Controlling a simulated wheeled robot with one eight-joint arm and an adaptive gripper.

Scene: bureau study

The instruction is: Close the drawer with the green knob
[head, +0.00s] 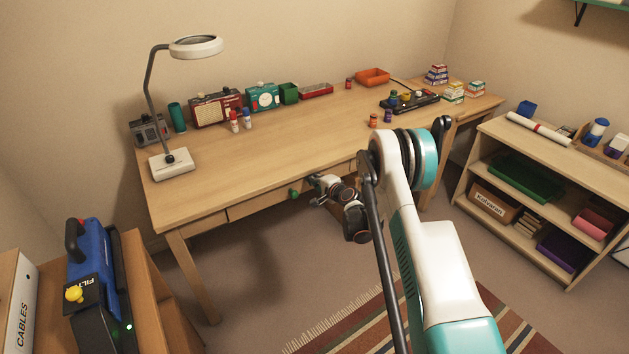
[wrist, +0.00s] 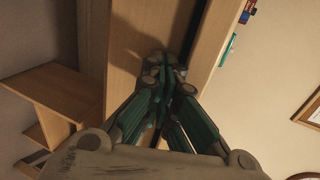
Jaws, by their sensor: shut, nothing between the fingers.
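The green knob (head: 293,194) is on a wooden drawer front (head: 255,205) under the desk's front edge in the head view. My gripper (head: 316,196) is just right of the knob, close to the drawer front, and its fingers are shut and empty. In the wrist view, my gripper's fingertips (wrist: 165,62) point at the wooden front (wrist: 128,45). A dark gap runs beside that front, below the desk edge (wrist: 212,40). I cannot tell how far the drawer is out or whether the fingers touch it. The knob does not show in the wrist view.
The desk (head: 290,135) holds a lamp (head: 172,160), radios, bottles and boxes. A shelf unit (head: 510,150) stands to the right. A low cabinet with a blue device (head: 92,275) is at the lower left. A striped rug (head: 350,330) lies on the floor in front.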

